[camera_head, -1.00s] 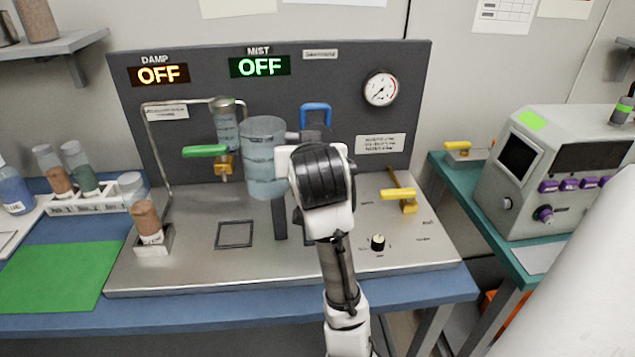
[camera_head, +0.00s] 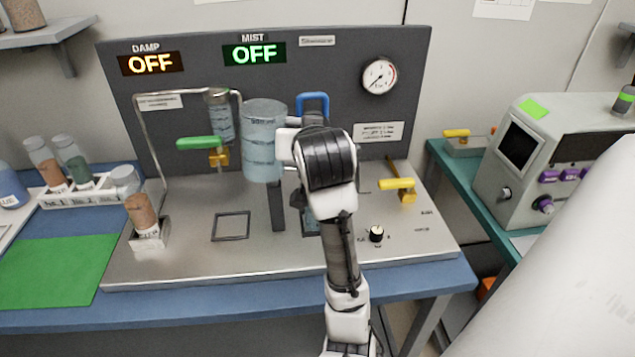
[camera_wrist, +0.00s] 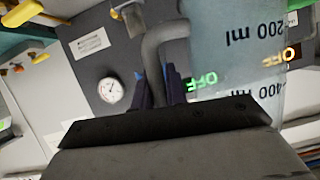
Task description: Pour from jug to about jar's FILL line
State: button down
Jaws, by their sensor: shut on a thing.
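The jug (camera_head: 263,150) is a large clear cylinder with pale blue liquid in it. It is upright, above the metal bench top. My gripper (camera_wrist: 163,88) is shut on the jug's grey handle (camera_wrist: 165,42); the head view hides the fingers behind my wrist. In the wrist view the jug's wall (camera_wrist: 240,45) shows inverted 200 ml and 400 ml marks. A smaller clear vessel (camera_head: 220,117) with bluish contents is at the left, above a green-handled valve (camera_head: 205,145). I see no FILL mark, so I cannot tell which is the jar.
A dark post (camera_head: 277,207) stands below the jug. A square outline (camera_head: 232,227) lies on the bare metal. A brown-filled vial (camera_head: 140,212) sits in a holder at the left. A yellow lever (camera_head: 397,184) and a knob (camera_head: 376,234) are at the right. DAMP and MIST read OFF.

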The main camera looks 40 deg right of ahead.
jog(key=f+m+y, duration=0.1)
jog(key=d+f+m+y, duration=0.1)
jog(key=f+m+y, duration=0.1)
jog(key=m, duration=0.1)
jog(key=shift+s+d+f+t+y, duration=0.2)
jog(key=shift+d+f+t+y, duration=0.1)
jog(key=shift+d+y, duration=0.1)
dwell(0.4)
jog(key=shift+a+f+m+y, duration=0.2)
jog(key=shift+f+m+y, duration=0.1)
jog(key=shift+f+m, duration=0.15)
dwell(1.6)
jog(key=shift+w+a+f+m+t+y+b, duration=0.15)
jog(key=shift+a+f+m+t+y+b, duration=0.1)
jog(key=shift+a+f+m+y+b, duration=0.25)
jog(key=shift+w+a+f+m+t+y+b, duration=0.1)
jog(key=shift+a+f+m+t+y+b, duration=0.2)
jog(key=shift+f+m+y, duration=0.25)
dwell(3.7)
